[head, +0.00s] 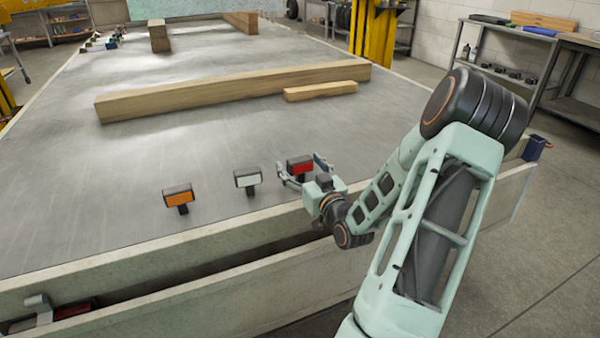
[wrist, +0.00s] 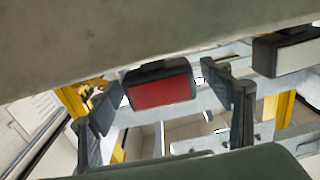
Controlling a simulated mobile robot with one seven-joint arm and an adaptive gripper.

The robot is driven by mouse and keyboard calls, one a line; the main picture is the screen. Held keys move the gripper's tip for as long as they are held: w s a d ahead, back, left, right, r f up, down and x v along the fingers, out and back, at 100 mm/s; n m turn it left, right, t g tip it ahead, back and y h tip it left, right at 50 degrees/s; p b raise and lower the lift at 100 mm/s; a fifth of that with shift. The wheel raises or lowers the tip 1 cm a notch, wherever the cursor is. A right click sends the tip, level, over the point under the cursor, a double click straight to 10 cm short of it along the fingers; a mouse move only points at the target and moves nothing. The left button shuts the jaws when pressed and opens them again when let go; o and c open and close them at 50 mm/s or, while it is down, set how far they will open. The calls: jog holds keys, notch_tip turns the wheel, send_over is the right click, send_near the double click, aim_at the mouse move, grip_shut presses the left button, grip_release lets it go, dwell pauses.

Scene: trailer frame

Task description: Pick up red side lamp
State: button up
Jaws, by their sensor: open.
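The red side lamp (head: 300,166), a dark block with a red face, stands upright on the grey trailer bed (head: 130,155) near its front edge. It is the rightmost of three lamps there. My gripper (head: 303,170) is open around it in the head view, one finger on each side. In the wrist view, the red lamp (wrist: 160,92) shows between the two spread fingers of my gripper (wrist: 160,84), with visible gaps on both sides. My gripper partly hides the lamp's lower part in the head view.
A white lamp (head: 248,179) stands just left of the red one and also shows in the wrist view (wrist: 290,54). An orange lamp (head: 179,198) is farther left. A long wooden beam (head: 230,92) and a short block (head: 320,91) lie behind. A raised side rail (head: 150,262) runs along the front.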

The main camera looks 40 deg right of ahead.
jog(key=c, duration=1.3)
jog(key=shift+c, duration=0.2)
jog(key=shift+r, duration=0.1)
